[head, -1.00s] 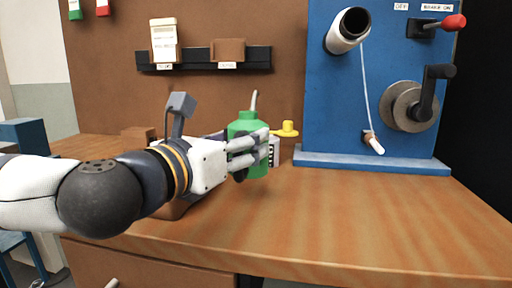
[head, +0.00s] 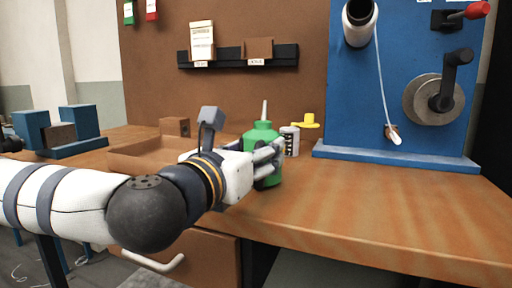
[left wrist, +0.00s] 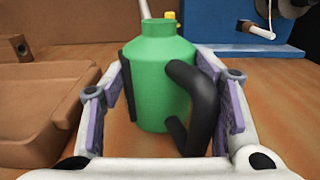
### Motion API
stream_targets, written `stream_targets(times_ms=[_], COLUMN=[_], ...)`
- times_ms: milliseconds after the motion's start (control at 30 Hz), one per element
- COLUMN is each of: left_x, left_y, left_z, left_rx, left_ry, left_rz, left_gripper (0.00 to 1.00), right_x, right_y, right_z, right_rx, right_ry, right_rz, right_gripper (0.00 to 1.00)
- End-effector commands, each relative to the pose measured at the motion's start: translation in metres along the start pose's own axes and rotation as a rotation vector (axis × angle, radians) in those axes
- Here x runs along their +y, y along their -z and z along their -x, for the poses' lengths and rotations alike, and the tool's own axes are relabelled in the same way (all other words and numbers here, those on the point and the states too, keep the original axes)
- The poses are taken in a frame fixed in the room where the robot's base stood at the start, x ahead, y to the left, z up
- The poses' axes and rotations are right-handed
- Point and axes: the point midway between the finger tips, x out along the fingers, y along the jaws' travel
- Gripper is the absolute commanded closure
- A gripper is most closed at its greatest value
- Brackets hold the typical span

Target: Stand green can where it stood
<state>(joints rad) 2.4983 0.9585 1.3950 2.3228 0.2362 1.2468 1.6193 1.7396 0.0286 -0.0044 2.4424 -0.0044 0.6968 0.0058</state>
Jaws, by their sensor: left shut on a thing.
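The green can (head: 263,148) has a pale spout and a black handle, and it is upright at the workbench (head: 330,215). In the left wrist view the can (left wrist: 158,80) stands between my left gripper's fingers, with its black handle (left wrist: 198,105) facing the camera. My left gripper (head: 265,165) is shut on the can; it also shows in the left wrist view (left wrist: 160,115). The can's base appears at or close to the bench top; I cannot tell whether it touches. My right gripper is not in view.
A brown tray (head: 135,158) lies left of the can. Behind it are a small grey-white tin (head: 290,141) and a yellow object (head: 306,121). A blue panel (head: 420,50) with a crank (head: 440,98) stands at the back right. The bench front right is clear.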

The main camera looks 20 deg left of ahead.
Motion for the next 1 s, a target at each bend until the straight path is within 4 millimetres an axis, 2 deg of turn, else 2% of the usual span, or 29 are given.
stream_targets(times_ms=[33,367,867,900,967,1000], left_x=[0.0,0.0,0.0,0.0,0.0,0.0], left_y=[0.005,0.002,0.015,0.014,0.013,0.013], left_z=[0.0,0.0,0.0,0.0,0.0,0.0], left_rx=[-0.002,-0.006,-0.005,-0.005,-0.005,-0.005], left_ry=[0.0,0.0,0.0,0.0,0.0,0.0], left_rz=[0.0,0.0,0.0,0.0,0.0,0.0], left_gripper=[1.0,1.0,1.0,0.36,0.23,0.22], right_x=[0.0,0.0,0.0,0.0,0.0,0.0], right_y=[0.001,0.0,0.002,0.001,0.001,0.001], right_z=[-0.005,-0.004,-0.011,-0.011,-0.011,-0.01], right_rx=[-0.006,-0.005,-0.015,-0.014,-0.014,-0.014], right_ry=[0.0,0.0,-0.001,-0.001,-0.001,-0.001], right_rz=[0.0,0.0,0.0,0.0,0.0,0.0], right_gripper=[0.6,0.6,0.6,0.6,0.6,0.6])
